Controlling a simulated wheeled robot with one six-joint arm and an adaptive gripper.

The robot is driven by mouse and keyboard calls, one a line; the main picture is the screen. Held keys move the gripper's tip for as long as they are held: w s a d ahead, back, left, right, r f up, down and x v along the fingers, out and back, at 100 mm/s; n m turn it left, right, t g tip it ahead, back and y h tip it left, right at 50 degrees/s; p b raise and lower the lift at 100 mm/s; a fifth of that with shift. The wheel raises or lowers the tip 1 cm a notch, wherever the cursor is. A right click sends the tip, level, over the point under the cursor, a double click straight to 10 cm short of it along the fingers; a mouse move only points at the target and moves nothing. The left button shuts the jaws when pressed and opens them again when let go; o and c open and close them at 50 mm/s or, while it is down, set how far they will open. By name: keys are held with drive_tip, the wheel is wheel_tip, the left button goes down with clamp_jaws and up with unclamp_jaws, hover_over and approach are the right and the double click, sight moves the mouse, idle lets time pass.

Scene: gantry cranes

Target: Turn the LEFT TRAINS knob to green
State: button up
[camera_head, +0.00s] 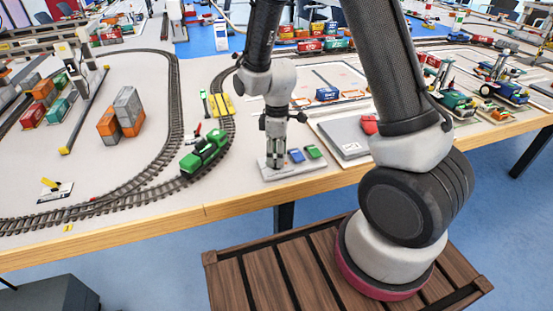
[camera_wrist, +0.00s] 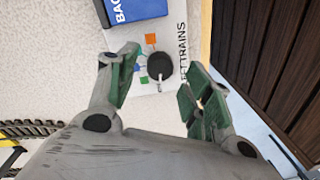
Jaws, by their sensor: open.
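The round black LEFT TRAINS knob (camera_wrist: 160,66) sits on a pale panel (camera_wrist: 172,22) in the wrist view. Orange (camera_wrist: 151,38), blue (camera_wrist: 138,56) and green (camera_wrist: 143,80) squares lie beside it. A small light mark shows at the knob's rim, but I cannot tell which colour it selects. The label is partly covered by a finger. My gripper (camera_wrist: 160,72) is open, with its green-padded fingers on either side of the knob and apart from it. In the head view my gripper (camera_head: 276,160) points down over the panel (camera_head: 290,173) and hides the knob.
A green locomotive (camera_head: 204,152) stands on the track to the left. The table's wooden edge (camera_head: 150,226) is close in front.

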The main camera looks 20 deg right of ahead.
drive_tip(key=shift+f, duration=1.05)
drive_tip(key=c, duration=1)
drive_tip(key=shift+c, duration=0.2)
drive_tip(key=m, duration=0.3)
drive_tip(key=shift+m, duration=0.4)
drive_tip(key=shift+s+m, duration=0.1)
drive_tip(key=shift+m, duration=1.8)
